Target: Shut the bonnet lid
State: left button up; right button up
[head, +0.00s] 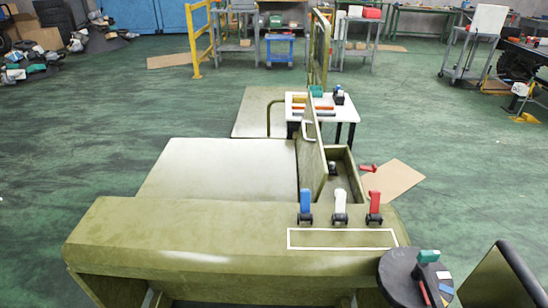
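An olive panel that looks like the bonnet lid (312,158) stands nearly upright, with a pale handle (308,130) near its top. It rises along the left side of an open olive box compartment (350,180), whose inside shows. A small dark and white item (332,168) shows at the compartment. A large flat olive panel (215,170) lies level to the left of the lid. Neither of my grippers is in the head view.
Blue, white and red handled tools (340,208) stand on the olive front beam (200,230) behind a white outlined rectangle. A black round stand (400,275) holds tools at lower right. A white table (345,112) stands beyond the lid. Green floor is open on both sides.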

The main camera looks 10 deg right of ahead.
aim_at(313, 172)
jog(key=i+j+z, duration=0.3)
jog(key=z, duration=0.15)
jog(key=i+j+z, duration=0.15)
jog(key=j+z, duration=0.3)
